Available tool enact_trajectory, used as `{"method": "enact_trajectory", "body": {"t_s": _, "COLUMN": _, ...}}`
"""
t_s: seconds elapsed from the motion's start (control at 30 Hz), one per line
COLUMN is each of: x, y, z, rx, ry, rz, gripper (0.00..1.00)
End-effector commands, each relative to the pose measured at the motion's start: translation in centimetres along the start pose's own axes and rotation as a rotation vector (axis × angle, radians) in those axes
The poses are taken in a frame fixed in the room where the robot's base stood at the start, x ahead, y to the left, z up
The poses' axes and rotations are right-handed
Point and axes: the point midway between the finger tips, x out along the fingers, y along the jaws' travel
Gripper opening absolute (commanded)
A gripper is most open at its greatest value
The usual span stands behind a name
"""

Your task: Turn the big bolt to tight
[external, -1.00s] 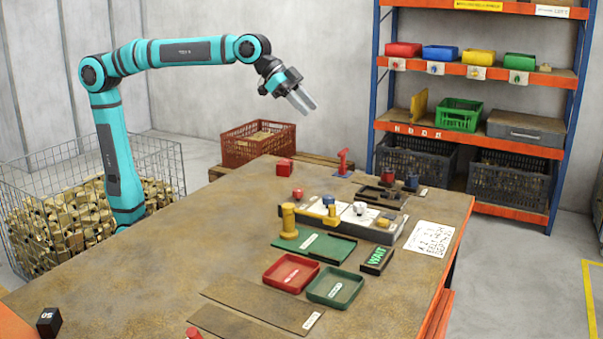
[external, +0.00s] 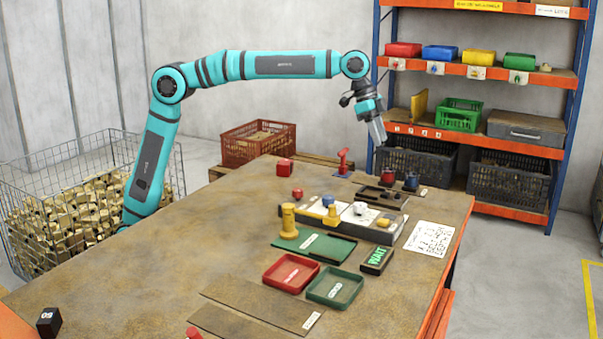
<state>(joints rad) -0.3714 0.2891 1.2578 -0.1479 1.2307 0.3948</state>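My gripper (external: 377,132) hangs in the air, pointing down, above the far right part of the bench. It is well above the table parts and touches nothing; its fingers look close together, but a gap is hard to judge. A grey drilling fixture (external: 378,235) carries a blue knob-like part (external: 328,201), a white part (external: 360,209) and a yellow part (external: 383,223). A red-headed part (external: 298,193) stands at its far left. A dark holder (external: 368,193) behind it has a red piece (external: 388,177) and a blue piece (external: 411,181). I cannot tell which is the big bolt.
A yellow post (external: 289,222), green mat (external: 330,247), red tray (external: 291,284), green tray (external: 335,299) and WAIT sign (external: 376,260) lie in front of the fixture.

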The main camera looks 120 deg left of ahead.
Motion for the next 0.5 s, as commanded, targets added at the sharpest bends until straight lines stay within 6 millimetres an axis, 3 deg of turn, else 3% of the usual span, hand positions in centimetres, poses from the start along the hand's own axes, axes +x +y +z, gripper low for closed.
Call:
{"method": "enact_trajectory", "body": {"t_s": 0.17, "x": 1.8, "y": 0.0, "z": 0.1, "rx": 0.0, "ry": -0.002, "rz": 0.001, "gripper": 0.36}}
{"method": "enact_trajectory", "body": {"t_s": 0.5, "x": 7.6, "y": 0.0, "z": 0.0, "rx": -0.001, "ry": -0.001, "rz": -0.001, "gripper": 0.36}}
